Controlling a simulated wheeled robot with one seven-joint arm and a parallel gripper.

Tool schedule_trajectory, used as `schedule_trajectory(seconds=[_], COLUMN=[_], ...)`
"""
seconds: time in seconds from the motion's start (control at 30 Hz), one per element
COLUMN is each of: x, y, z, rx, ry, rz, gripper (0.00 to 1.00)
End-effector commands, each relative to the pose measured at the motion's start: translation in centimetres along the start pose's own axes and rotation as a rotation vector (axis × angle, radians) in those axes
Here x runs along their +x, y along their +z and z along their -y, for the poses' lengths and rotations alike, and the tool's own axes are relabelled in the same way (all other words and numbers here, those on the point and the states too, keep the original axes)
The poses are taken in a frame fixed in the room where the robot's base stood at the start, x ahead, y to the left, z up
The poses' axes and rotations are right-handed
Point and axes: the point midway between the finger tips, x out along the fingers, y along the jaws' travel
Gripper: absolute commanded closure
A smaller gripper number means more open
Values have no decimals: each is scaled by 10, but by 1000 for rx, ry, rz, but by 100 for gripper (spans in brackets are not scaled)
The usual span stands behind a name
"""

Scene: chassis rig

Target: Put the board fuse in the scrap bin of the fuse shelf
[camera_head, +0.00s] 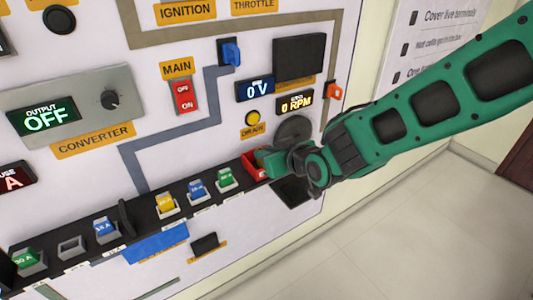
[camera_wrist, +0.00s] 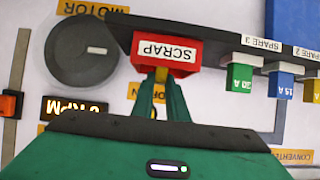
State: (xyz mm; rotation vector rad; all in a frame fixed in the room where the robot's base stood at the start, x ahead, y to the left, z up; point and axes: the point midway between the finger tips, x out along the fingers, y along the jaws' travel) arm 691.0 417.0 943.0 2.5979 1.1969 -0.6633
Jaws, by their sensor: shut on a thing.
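The red scrap bin (camera_head: 252,168) is at the right end of the black fuse shelf (camera_head: 145,217). In the wrist view, where things show upside down, its label SCRAP is readable on the red front (camera_wrist: 190,68). My gripper (camera_head: 268,160) is at the bin, with its green fingers (camera_wrist: 160,78) close together and their tips at the bin's edge.
Spare fuses in yellow (camera_head: 166,203), blue (camera_head: 197,188) and green (camera_head: 225,177) stand left of the bin. The round grey motor disc (camera_head: 295,130) and the yellow drain button (camera_head: 252,118) are close to my gripper.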

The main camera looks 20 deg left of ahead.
Motion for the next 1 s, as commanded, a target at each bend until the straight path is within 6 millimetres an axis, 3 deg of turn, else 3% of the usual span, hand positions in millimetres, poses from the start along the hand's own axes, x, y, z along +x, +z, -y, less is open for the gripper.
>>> schedule_trajectory(seconds=[0.13, 0.17, 0.23, 0.67, 1.0], x=[1, 1, 1, -6, -59], y=[2, 2, 2, -1, -2], z=[0, 0, 1, 1, 0], rx=[0, 0, 0, 0, 0], ry=[-1, -1, -1, -1, 0], rz=[0, 0, 0, -2, -3], gripper=[100, 82, 68, 68, 68])
